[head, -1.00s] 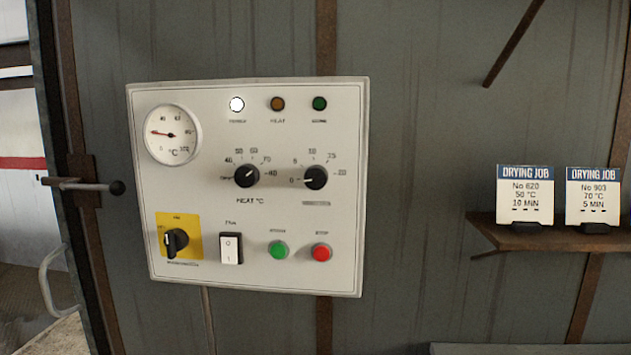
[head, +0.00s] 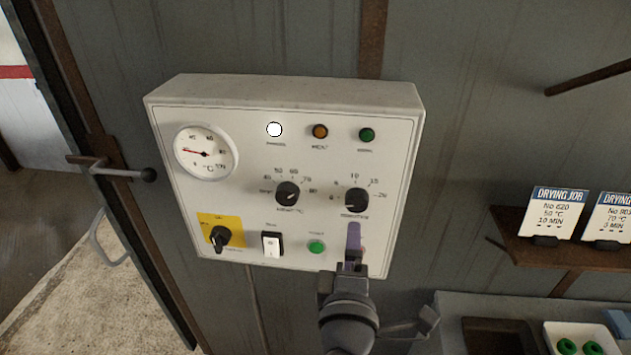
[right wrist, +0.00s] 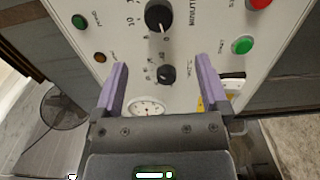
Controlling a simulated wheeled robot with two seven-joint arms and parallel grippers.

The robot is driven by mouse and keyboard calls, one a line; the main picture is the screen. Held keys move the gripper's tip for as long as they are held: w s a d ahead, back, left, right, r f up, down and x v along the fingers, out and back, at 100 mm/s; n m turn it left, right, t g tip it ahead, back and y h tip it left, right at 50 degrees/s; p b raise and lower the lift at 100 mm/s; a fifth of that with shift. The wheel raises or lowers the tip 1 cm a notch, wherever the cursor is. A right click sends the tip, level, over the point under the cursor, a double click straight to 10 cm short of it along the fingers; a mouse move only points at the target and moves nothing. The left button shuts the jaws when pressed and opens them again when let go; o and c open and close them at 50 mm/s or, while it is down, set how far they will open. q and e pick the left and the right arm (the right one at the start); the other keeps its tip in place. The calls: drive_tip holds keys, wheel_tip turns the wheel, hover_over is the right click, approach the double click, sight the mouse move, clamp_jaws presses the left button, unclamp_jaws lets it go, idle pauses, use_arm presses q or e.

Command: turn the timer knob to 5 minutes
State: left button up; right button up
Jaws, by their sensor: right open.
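The timer knob (head: 355,199) is black and round, at the right of the white panel (head: 190,110). Its white mark points left, by the 0 end of a scale running to 20. It also shows at the top edge of the right wrist view (right wrist: 158,15). My right gripper (head: 354,232) is open and empty, with purple fingers, in front of the panel just below the timer knob. It hides the red stop button in the head view. In the right wrist view the heat knob (right wrist: 165,73) appears between the fingers (right wrist: 161,62). My left gripper is not in view.
The panel also carries a dial gauge (head: 206,152), a lit white lamp (head: 274,129), the heat knob (head: 288,194), a yellow-plated switch (head: 220,237), a rocker switch (head: 272,244) and a green button (head: 316,247). Job cards (head: 554,215) stand on a shelf at right.

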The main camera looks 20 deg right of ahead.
sight(357, 206)
drive_tip(key=p+x, duration=0.1)
drive_tip(key=x, duration=0.7)
drive_tip(key=shift+d+r+p, duration=0.1)
drive_tip(key=shift+d+p, duration=0.2)
drive_tip(key=shift+p, duration=0.05)
drive_tip(key=shift+w+d, duration=0.3)
drive_tip(key=shift+w, duration=0.2)
drive_tip(key=shift+c, duration=0.3)
clamp_jaws()
